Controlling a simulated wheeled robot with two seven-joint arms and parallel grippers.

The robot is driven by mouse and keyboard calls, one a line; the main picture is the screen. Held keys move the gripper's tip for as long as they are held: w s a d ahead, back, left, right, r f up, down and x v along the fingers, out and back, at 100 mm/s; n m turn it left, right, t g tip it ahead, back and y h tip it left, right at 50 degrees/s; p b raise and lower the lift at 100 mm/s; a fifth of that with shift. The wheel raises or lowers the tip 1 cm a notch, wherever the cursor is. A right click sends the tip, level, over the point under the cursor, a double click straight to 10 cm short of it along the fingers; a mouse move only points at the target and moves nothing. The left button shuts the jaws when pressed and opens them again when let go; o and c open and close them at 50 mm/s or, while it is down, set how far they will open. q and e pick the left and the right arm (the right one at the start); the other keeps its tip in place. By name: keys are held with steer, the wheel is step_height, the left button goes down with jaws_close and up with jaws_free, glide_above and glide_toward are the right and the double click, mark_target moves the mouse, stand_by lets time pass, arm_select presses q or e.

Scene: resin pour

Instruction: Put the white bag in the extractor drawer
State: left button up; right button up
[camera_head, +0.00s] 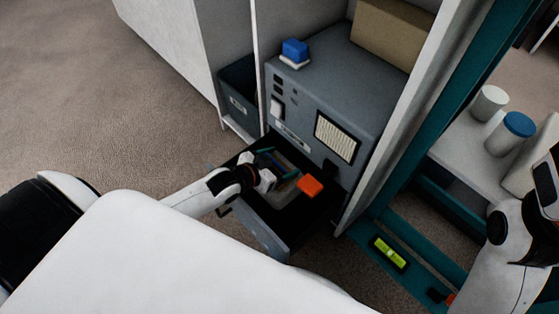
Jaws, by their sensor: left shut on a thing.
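The grey extractor (354,98) stands in the middle with its dark drawer (268,236) pulled open at its foot. My left gripper (270,179) reaches in from the left, low over the open drawer. It is shut on a pale, whitish thing (285,193) that looks like the white bag, partly hidden by the gripper. I cannot tell whether the bag touches the drawer floor. My right arm shows at the right edge, but its gripper is out of view.
An orange block (310,186) shows at the drawer's right side. A blue and white item (295,52) and a cardboard box (391,32) sit on the extractor. A grey bin (239,92) stands left of it. White containers (489,102) stand on a shelf at right, beyond a teal frame.

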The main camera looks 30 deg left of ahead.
arm_select(q)
steer(key=shift+f, duration=0.35)
steer(key=o, duration=1.1)
steer(key=shift+o, duration=0.2)
